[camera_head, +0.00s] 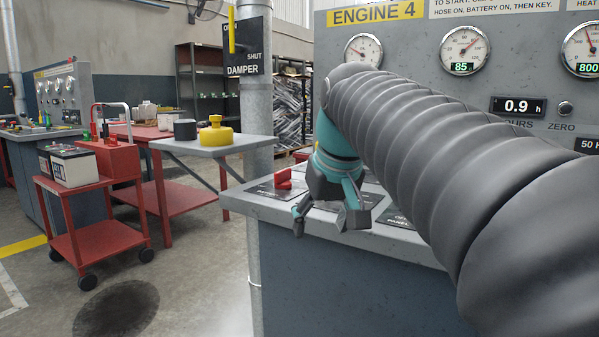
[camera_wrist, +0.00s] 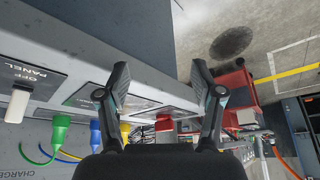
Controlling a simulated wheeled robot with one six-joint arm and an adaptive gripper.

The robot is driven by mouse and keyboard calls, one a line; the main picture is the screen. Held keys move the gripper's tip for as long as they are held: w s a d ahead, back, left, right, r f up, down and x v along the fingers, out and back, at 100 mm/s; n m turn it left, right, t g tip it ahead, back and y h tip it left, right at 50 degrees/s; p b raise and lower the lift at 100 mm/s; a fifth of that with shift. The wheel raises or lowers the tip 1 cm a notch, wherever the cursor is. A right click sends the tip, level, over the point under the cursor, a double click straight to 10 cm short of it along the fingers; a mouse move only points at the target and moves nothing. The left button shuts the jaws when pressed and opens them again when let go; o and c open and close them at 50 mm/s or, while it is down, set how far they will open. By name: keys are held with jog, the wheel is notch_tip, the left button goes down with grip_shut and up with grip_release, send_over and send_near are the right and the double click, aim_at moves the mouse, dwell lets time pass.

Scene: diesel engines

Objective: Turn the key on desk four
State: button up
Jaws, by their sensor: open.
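Desk four is the grey console (camera_head: 370,250) under the "ENGINE 4" sign (camera_head: 376,14). My gripper (camera_head: 327,214) is open and empty, pointing down over the console's front edge near its left end. In the wrist view its two fingers (camera_wrist: 160,78) are spread with nothing between their tips. A red handle (camera_head: 283,178) stands on a dark plate left of my gripper; a red part also shows beyond the fingers in the wrist view (camera_wrist: 163,126). I cannot make out a key; my arm hides much of the console top.
In the wrist view, a white switch (camera_wrist: 17,103) and green (camera_wrist: 60,130), blue (camera_wrist: 95,130) and yellow (camera_wrist: 125,130) plugs sit on the console. A post with the damper sign (camera_head: 246,45) stands left of it. A red trolley (camera_head: 95,210) carries a battery (camera_head: 73,166).

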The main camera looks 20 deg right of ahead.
jog(key=w+d+r+p, duration=0.1)
jog(key=w+d+r, duration=0.35)
jog(key=r, duration=0.35)
jog(key=w+d+r+p, duration=0.1)
jog(key=w+d+r, duration=0.3)
jog(key=d+r, duration=0.3)
jog(key=b+x, duration=0.1)
jog(key=x, duration=0.3)
jog(key=b+x, duration=0.1)
jog(key=x, duration=0.4)
jog(key=b+x, duration=0.2)
jog(key=x, duration=0.2)
jog(key=shift+a+f, duration=0.2)
jog(key=shift+a, duration=0.15)
jog(key=shift+g, duration=0.3)
jog(key=c, duration=1.1)
jog(key=shift+c, duration=0.2)
